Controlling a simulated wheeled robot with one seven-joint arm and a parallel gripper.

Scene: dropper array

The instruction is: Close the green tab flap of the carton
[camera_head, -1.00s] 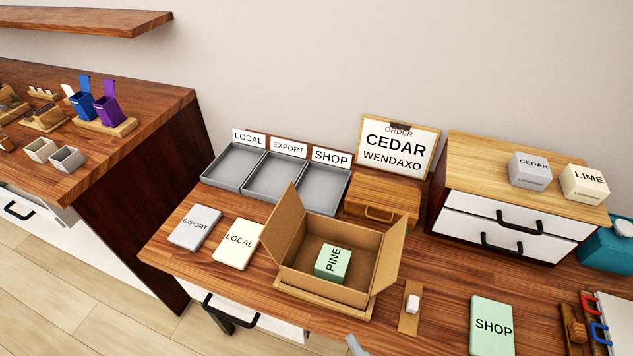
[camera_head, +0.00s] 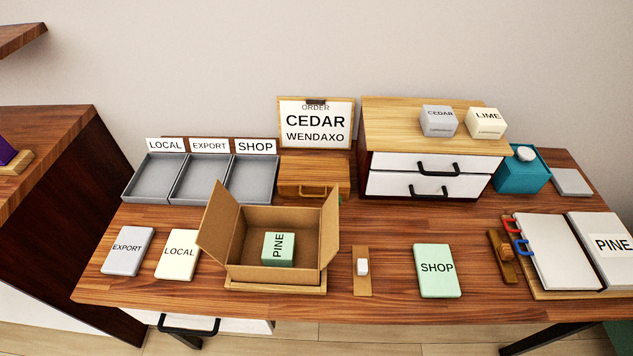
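The open cardboard carton (camera_head: 275,272) stands on a thin wooden base near the front of the desk. Its left flap (camera_head: 217,220) and right flap (camera_head: 330,228) stand up and lean outward. A green box marked PINE (camera_head: 278,249) lies inside it. I cannot make out a green tab on either flap; a small green spot (camera_head: 340,199) shows just behind the top of the right flap, and I cannot tell what it belongs to. My gripper is not in view.
Grey trays (camera_head: 203,180) and a small wooden chest (camera_head: 314,176) stand behind the carton. EXPORT (camera_head: 127,251), LOCAL (camera_head: 177,254) and SHOP (camera_head: 437,271) cards lie beside it. A white-knobbed strip (camera_head: 362,270) is close on its right. A drawer unit (camera_head: 437,140) stands at back.

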